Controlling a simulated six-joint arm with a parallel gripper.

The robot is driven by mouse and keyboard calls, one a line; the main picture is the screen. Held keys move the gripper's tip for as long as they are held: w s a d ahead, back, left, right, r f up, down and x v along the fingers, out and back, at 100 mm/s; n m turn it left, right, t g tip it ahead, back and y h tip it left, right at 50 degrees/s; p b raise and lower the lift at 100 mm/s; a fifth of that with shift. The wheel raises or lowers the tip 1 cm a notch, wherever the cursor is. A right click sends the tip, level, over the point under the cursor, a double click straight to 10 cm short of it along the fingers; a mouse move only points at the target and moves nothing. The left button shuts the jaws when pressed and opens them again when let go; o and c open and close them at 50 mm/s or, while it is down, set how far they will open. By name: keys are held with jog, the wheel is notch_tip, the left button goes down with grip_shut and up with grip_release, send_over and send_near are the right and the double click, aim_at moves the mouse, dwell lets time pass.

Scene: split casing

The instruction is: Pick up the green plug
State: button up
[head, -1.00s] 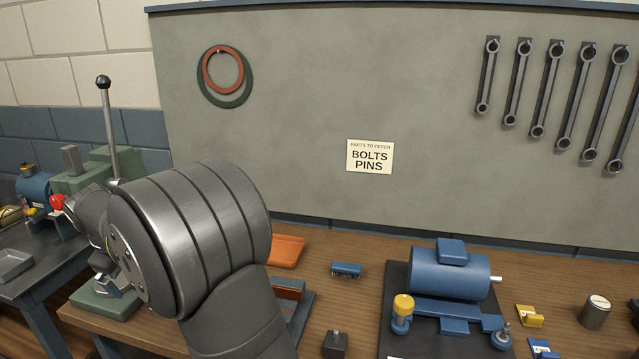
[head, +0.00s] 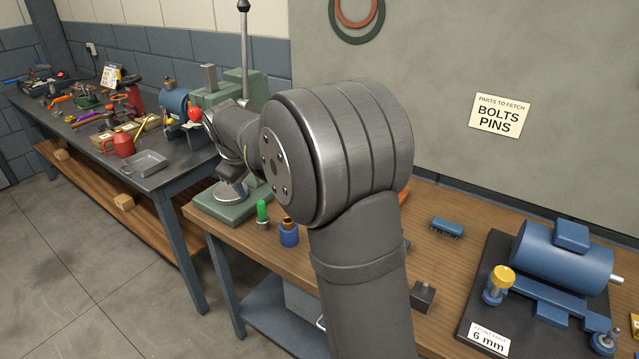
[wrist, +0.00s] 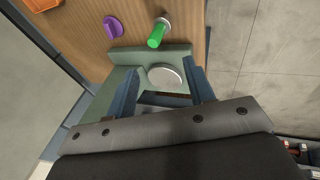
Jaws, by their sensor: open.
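The green plug (head: 262,211) stands on the wooden bench near its left end, beside the green base of the press, in the head view. In the wrist view the green plug (wrist: 156,36) shows with a pale collar at one end, beyond my fingertips. My gripper (wrist: 163,86) is open, its two fingers apart with no object held between them. It is over the press base (wrist: 125,58) with its round silver plate (wrist: 165,76), short of the plug. In the head view my arm hides much of the press.
A purple piece (wrist: 113,27) lies near the plug. A blue container (head: 289,236) with a brown top stands right of the plug. The press (head: 238,95) has a tall lever. A blue motor (head: 562,255) sits farther right. The bench's edge is close by.

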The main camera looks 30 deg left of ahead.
notch_tip(320, 180, up, 2)
jog(key=n+g, duration=0.2)
jog(key=g, duration=0.2)
send_over(261, 202)
jog(key=d, duration=0.2)
jog(key=shift+h, duration=0.4)
jog(key=f, duration=0.5)
jog(key=a+f, duration=0.1)
jog(key=f, duration=0.5)
jog(key=a+f, duration=0.1)
jog(key=f, duration=0.5)
jog(key=shift+s+a, duration=0.1)
jog(key=shift+s, duration=0.05)
jog(key=shift+c, duration=0.4)
grip_shut()
